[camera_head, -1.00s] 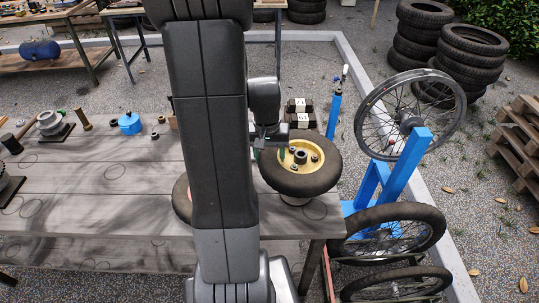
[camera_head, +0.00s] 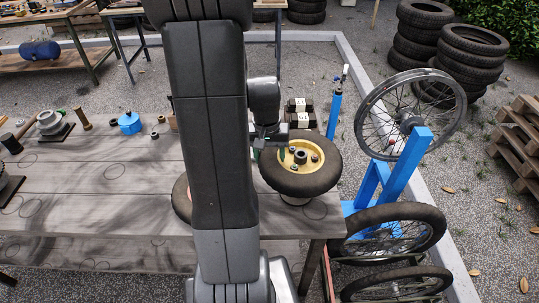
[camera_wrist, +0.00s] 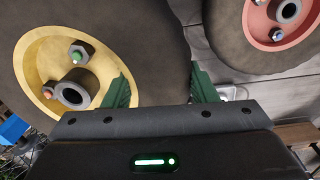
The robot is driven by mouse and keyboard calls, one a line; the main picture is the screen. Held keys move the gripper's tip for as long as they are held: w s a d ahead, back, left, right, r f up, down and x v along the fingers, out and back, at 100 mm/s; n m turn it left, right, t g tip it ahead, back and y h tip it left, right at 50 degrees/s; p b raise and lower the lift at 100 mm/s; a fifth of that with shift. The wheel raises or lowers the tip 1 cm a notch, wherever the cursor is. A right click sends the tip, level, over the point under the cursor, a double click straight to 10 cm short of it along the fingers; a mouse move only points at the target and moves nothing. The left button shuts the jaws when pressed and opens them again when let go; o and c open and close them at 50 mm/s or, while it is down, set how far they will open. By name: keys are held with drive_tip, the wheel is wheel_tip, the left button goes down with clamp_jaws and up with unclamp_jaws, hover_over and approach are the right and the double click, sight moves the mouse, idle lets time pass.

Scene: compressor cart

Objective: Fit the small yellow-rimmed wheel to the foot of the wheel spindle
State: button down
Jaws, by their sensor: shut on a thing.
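The yellow-rimmed wheel (camera_head: 313,178) has a dark tyre and lies tilted, rim face up, at the right end of the table.
A red-rimmed wheel (camera_wrist: 262,25) is close by, mostly hidden behind my arm in the head view (camera_head: 181,199). A blue stand (camera_head: 402,172) with spoked wheels stands off the table's right end. The table's left front is clear.

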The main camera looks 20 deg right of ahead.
drive_tip(key=shift+f+b, duration=4)
drive_tip(key=shift+f, duration=1)
drive_tip(key=shift+c, duration=0.4)
unclamp_jaws()
drive_tip(key=shift+a, duration=0.1)
drive_tip(key=shift+a+r+p, duration=0.1)
drive_tip(key=shift+r+p, duration=2.7)
drive_tip(key=shift+r, duration=0.75)
drive_tip(key=r, duration=1.3)
drive_tip(key=shift+w+a+r, duration=0.15)
drive_tip(key=shift+a+r, duration=0.2)
drive_tip(key=shift+a, duration=0.05)
